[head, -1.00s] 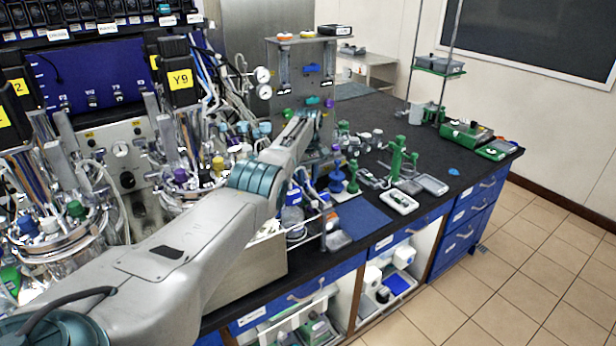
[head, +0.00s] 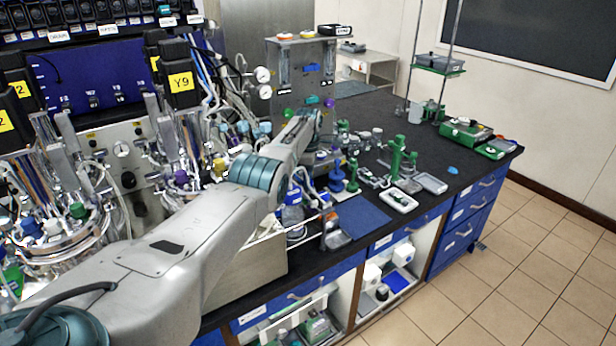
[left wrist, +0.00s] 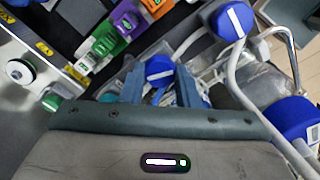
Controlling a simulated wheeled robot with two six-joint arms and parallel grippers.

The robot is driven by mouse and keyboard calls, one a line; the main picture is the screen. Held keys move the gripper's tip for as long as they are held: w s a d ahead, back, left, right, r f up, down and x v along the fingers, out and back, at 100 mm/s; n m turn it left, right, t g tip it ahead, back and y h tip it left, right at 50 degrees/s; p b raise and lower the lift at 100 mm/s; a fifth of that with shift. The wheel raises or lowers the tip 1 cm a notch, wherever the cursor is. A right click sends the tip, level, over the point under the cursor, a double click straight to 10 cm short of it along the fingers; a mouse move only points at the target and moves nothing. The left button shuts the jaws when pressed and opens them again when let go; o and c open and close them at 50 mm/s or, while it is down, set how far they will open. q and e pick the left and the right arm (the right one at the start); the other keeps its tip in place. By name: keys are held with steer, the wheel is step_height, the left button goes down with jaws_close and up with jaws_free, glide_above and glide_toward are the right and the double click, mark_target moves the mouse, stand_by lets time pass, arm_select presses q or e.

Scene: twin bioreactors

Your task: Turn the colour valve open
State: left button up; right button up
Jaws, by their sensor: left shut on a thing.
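In the left wrist view, a round blue valve knob (left wrist: 160,70) with a white stripe sits between the blue fingers of my left gripper (left wrist: 160,90). The gripper is shut on it, and the fingers cover its lower sides. In the head view my left arm reaches in from the left over the bench, and its gripper and the held knob are hidden behind the wrist. My right gripper is not in view.
Purple (left wrist: 124,22) and green (left wrist: 103,45) blocks stand close by in the wrist view, with pale tubing (left wrist: 240,85) at the right. In the head view, steel reactor vessels (head: 60,235) crowd the left. A blue mat (head: 362,217) lies clear near the bench's front edge.

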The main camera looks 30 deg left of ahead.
arm_select(q)
steer(key=shift+r+n, duration=0.15)
steer(key=shift+n, duration=1.95)
steer(key=o, duration=0.8)
steer(key=shift+o, duration=0.8)
